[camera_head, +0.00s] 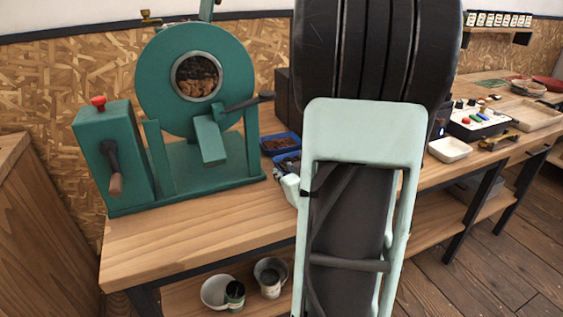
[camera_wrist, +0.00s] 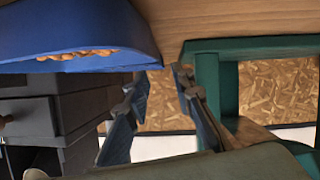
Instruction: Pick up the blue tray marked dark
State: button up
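Two small blue trays sit on the bench, right of the green roaster. The far blue tray (camera_head: 281,151) holds dark brown beans. The near blue tray (camera_head: 296,157) is mostly hidden by my arm and gripper. No marking is readable on either, so I cannot tell which is marked dark. In the wrist view, a blue tray (camera_wrist: 75,28) fills the upper left, with tan-orange beans showing at its rim. My gripper (camera_wrist: 160,78) is open, its fingers apart with nothing clearly between them. The tray's corner is close to the fingertips; I cannot tell whether they touch.
The green roaster (camera_head: 195,80) stands left of the trays, its crank handle projecting towards them. A dark box with drawers (camera_wrist: 45,110) is behind the tray. A white bowl (camera_head: 450,149) and control box (camera_head: 479,122) are farther right. Bare bench (camera_head: 190,228) lies in front of the roaster.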

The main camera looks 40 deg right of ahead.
aim_at(278, 167)
jog(key=b+x, duration=0.1)
jog(key=x, duration=0.4)
jog(key=shift+w+d+f, duration=0.1)
jog(key=shift+w, duration=0.2)
jog(key=shift+c, duration=0.2)
grip_shut()
